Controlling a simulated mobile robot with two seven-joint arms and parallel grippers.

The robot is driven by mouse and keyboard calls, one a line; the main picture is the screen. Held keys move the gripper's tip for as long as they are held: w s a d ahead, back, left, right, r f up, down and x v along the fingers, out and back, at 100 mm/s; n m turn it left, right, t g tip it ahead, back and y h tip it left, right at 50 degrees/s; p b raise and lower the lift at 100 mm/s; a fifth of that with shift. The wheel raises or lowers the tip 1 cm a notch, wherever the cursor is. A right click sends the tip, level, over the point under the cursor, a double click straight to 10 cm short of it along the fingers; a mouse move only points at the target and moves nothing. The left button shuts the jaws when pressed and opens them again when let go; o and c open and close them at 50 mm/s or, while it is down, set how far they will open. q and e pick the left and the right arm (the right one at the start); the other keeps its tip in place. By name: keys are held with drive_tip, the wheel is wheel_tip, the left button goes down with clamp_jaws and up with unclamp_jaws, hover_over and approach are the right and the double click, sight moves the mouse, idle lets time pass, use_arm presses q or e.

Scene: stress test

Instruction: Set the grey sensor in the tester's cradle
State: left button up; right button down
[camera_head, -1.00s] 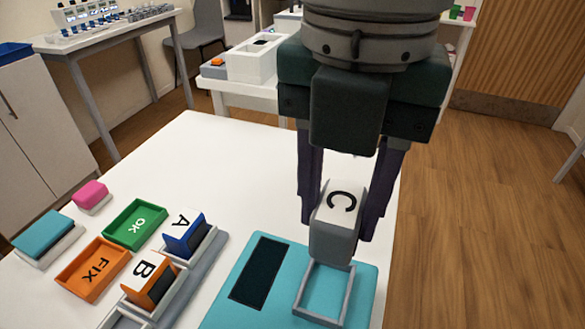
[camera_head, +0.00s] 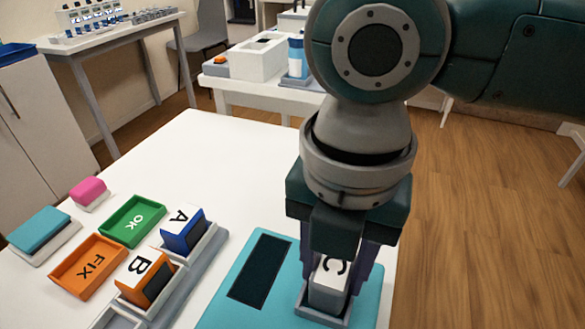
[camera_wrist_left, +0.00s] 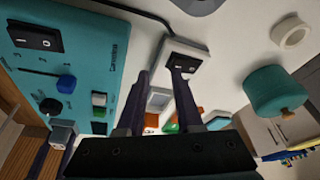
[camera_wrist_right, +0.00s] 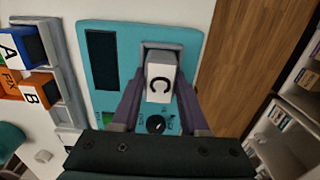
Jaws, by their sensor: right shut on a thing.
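The grey sensor (camera_head: 326,295), with a white top marked C, is held upright between the fingers of my right gripper (camera_head: 335,284). It stands at the cradle (camera_head: 318,317), a grey square frame on the teal tester (camera_head: 222,308). The sensor's lower part is within the frame's outline; whether it rests on the bottom is hidden. In the right wrist view the sensor (camera_wrist_right: 160,83) sits between the fingers, with the cradle rim (camera_wrist_right: 161,46) behind it. My left gripper (camera_wrist_left: 160,78) shows only in its wrist view, fingers apart with nothing between them.
Left of the tester, a grey rack (camera_head: 205,262) holds the blue A block (camera_head: 184,235) and orange B block (camera_head: 148,280). Green OK (camera_head: 133,222) and orange FIX (camera_head: 88,266) trays lie beyond. In the left wrist view, a teal switch panel (camera_wrist_left: 85,60) is close by.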

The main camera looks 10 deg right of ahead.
sight(332, 267)
drive_tip(key=shift+c, duration=2.1)
unclamp_jaws()
use_arm(q)
drive_tip(key=shift+a, duration=0.1)
